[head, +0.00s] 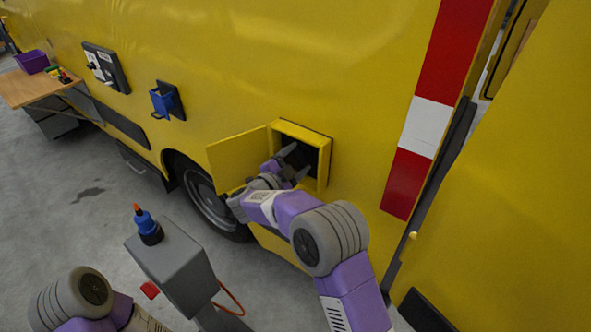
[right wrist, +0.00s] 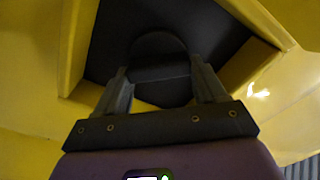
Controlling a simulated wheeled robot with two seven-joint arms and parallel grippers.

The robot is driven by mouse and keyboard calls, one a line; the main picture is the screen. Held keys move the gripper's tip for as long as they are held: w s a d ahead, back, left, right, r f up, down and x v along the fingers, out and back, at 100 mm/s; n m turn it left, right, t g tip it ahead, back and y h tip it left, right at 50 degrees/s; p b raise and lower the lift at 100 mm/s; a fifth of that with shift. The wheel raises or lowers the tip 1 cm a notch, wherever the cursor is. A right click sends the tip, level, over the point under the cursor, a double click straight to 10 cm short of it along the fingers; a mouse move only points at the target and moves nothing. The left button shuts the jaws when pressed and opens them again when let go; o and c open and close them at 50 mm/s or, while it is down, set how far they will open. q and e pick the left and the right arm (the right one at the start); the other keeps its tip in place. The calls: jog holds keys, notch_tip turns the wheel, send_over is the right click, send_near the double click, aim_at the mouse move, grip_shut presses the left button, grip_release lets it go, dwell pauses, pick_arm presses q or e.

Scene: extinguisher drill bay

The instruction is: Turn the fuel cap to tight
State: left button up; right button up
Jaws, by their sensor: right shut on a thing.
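The fuel cap (right wrist: 158,50) is a dark round disc with a bar across it, inside a black-backed recess (head: 315,140) in the yellow vehicle side. In the right wrist view it lies between the two fingers of my right gripper (right wrist: 163,85), which is shut on it. In the head view my right gripper (head: 293,163) reaches into the recess, and I cannot make out the cap there. The yellow flap (head: 235,153) stands open to the left. The cap's turn marking is not readable. My left gripper is out of view; only part of its arm shows at bottom left.
A grey post (head: 175,265) with a blue and orange item (head: 147,224) stands left of my right arm. A blue holder (head: 165,101) and a panel (head: 104,66) are on the vehicle side. A wooden table (head: 30,88) stands far left, with open floor before it.

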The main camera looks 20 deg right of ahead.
jog(key=m+b, duration=0.2)
jog(key=b, duration=0.1)
jog(key=m+b, duration=0.3)
jog(key=shift+f, duration=0.4)
jog(key=shift+s+r+m+b, duration=0.1)
jog(key=shift+m+b, duration=1.3)
jog(key=shift+b, duration=0.25)
jog(key=o, duration=1)
jog(key=shift+o, duration=0.2)
jog(key=p+v, duration=0.1)
jog(key=v, duration=0.6)
jog(key=shift+s+a, duration=0.15)
jog(key=shift+a, duration=0.05)
